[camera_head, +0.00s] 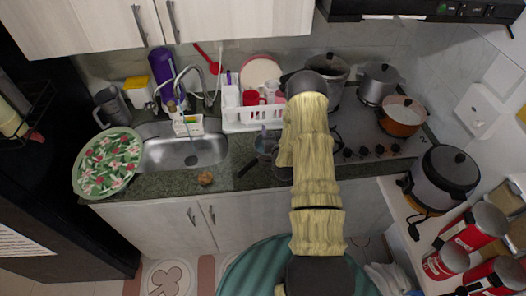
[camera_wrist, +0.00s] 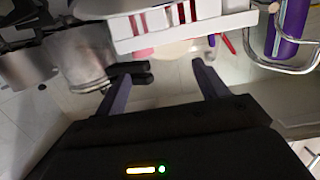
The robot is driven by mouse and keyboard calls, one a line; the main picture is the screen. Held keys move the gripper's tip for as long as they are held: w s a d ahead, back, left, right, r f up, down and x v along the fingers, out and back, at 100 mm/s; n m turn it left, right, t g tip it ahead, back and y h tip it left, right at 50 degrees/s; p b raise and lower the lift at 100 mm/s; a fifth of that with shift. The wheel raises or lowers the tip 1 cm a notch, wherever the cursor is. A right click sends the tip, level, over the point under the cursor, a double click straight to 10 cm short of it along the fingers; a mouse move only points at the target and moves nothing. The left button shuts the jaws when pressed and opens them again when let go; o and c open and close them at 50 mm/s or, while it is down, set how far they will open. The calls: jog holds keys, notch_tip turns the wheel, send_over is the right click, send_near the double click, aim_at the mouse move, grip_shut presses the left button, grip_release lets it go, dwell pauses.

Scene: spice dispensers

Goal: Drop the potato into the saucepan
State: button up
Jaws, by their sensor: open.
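A small brown lump that looks like the potato (camera_head: 205,178) lies on the counter near its front edge, below the sink. A small pan with a dark handle (camera_head: 247,168), likely the saucepan, sits on the counter to its right, partly covered by my arm. In the head view my gripper is hidden behind my arm. In the wrist view my gripper (camera_wrist: 170,75) is open, with nothing between its fingers. The potato does not show in the wrist view.
A white dish rack (camera_head: 252,122) stands behind the pan. The sink (camera_head: 185,152) is left of it, with a floral plate (camera_head: 107,162) beyond. Pots, including an orange pot (camera_head: 400,117), stand on the stove at right. The counter around the potato is clear.

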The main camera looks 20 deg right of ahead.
jog(key=b+v, duration=0.1)
jog(key=v, duration=1.6)
jog(key=shift+s, duration=0.25)
jog(key=shift+f, duration=0.1)
jog(key=shift+w+a, duration=0.1)
dwell(0.4)
